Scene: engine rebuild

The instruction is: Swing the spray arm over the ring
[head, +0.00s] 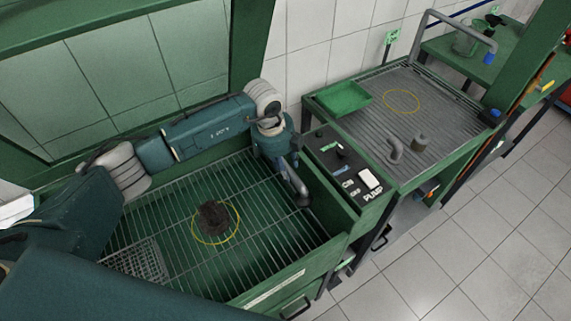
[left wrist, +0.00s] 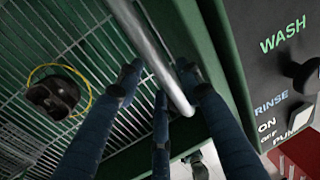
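The spray arm is a grey bent pipe (head: 294,181) at the right side of the green wash basin (head: 333,250) in the head view. In the left wrist view the pipe (left wrist: 147,45) runs down between the fingers. My left gripper (head: 284,158) is at the pipe, seen small and partly merged with it. In the left wrist view its blue fingers (left wrist: 160,80) stand apart, with gaps on both sides of the pipe, so it looks open around it. The yellow ring (head: 194,233) lies on the basin's wire rack, around a dark brown part (head: 213,217). My right gripper is not in view.
A black control panel (head: 343,165) with switches adjoins the basin's right side; its WASH label shows in the left wrist view. Beyond is a grey ribbed bench (head: 425,150) with a green tray (head: 343,97) and another yellow ring (head: 402,101). A mesh basket (head: 135,262) sits at the rack's front left.

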